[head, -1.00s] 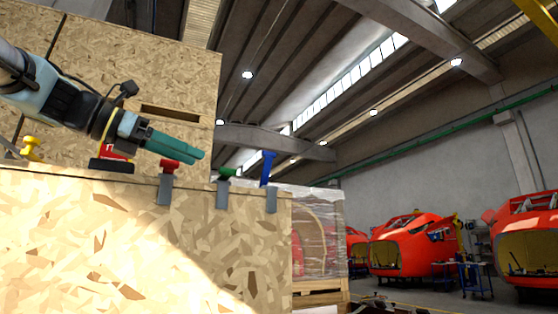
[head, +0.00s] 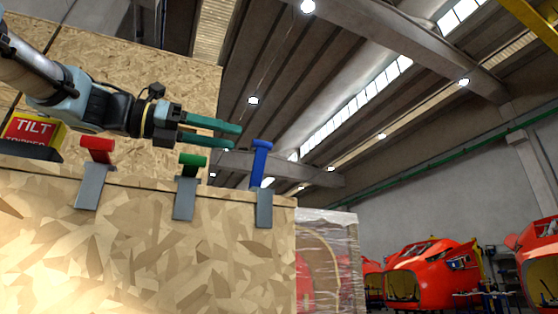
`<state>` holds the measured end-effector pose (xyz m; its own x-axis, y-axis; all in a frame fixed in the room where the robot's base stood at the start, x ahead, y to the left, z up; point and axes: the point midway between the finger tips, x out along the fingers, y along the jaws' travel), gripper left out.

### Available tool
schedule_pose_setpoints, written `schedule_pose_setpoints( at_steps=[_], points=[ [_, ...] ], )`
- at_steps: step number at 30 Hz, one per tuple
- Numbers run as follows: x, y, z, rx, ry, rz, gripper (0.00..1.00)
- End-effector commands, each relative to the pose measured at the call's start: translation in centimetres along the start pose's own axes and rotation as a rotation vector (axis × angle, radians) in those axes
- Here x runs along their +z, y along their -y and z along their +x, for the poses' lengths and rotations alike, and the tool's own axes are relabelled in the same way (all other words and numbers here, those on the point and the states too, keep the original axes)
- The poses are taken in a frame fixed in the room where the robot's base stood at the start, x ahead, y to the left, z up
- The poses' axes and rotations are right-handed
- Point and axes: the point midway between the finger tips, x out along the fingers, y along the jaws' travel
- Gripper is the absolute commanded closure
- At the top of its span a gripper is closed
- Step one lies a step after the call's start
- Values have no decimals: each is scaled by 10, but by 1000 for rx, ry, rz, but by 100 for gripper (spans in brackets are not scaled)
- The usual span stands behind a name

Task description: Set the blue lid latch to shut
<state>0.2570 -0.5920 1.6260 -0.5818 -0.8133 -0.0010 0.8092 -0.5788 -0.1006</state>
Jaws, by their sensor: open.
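The blue lid latch (head: 260,160) stands at the right end of the wooden crate's top edge. Its blue handle points up, tilted slightly, above a grey bracket plate on the crate's front face. My gripper (head: 238,137) has green fingers, spread apart and empty. In the picture its tips lie just left of the blue handle's top; I cannot tell the depth gap, and no contact shows. A green latch (head: 191,164) and a red latch (head: 97,150) sit further left on the same edge.
The wooden crate (head: 150,245) fills the lower left. A taller wooden panel (head: 190,75) stands behind my arm. A red and yellow "TILT" label (head: 32,130) is at the left. Wrapped goods (head: 330,255) and red nosecones (head: 430,268) are to the right. Space above the blue latch looks clear.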

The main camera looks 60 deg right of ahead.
Motion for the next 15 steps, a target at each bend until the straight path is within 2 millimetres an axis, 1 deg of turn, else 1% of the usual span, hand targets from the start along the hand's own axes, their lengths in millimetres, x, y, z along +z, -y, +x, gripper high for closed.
schedule_pose_setpoints(
  at_steps=[4, 7, 11, 15],
  points=[
    [1, 1, 3, -2, 1, 0, 48],
    [1, 1, 12, -4, 0, -1, 48],
    [2, 1, 34, -5, -1, -1, 48],
    [2, 2, 62, -5, -2, -2, 48]
  ],
)
